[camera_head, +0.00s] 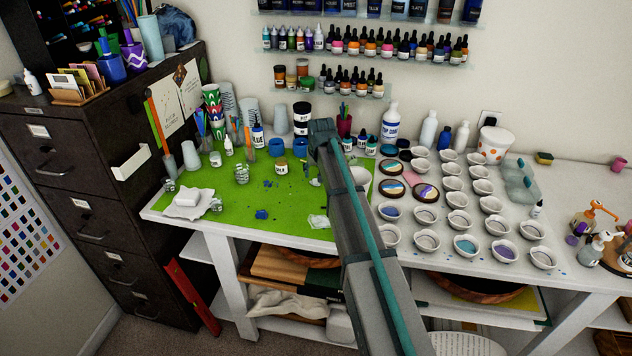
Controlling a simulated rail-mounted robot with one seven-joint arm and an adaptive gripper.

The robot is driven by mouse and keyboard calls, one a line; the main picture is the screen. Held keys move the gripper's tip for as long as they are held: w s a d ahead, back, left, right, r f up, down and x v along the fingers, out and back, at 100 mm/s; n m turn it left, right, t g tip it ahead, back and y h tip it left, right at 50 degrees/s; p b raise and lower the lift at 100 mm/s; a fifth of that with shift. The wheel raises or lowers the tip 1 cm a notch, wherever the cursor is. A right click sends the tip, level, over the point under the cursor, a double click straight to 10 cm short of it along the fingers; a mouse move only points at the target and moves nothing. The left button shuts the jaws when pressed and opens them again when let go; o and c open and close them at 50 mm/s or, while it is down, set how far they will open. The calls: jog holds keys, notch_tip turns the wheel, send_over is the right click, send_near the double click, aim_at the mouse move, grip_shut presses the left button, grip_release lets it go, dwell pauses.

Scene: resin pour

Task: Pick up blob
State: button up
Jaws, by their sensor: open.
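A green mat (225,235) covers the left part of the white worktable. A small blue blob (262,214) lies on the mat near its front, and smaller blue bits (267,183) lie behind it. A pale, clear lump (318,221) sits near the mat's front edge, beside my arm. I cannot tell which of these is the task's blob. My arm rises from the bottom of the picture and reaches over the mat's right side. My gripper cannot be made out. A small greenish shape shows left of the arm, too unclear to name.
Small jars (281,166), cups and bottles crowd the back of the mat. Several small white bowls (459,221) fill the table right of my arm. A white cloth (187,208) lies at the mat's left. The mat's front middle is mostly clear.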

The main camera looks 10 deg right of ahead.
aim_at(316, 179)
jog(key=shift+p+x, duration=1)
jog(key=shift+x, duration=1.4)
jog(key=shift+s, duration=0.1)
jog(key=c, duration=0.8)
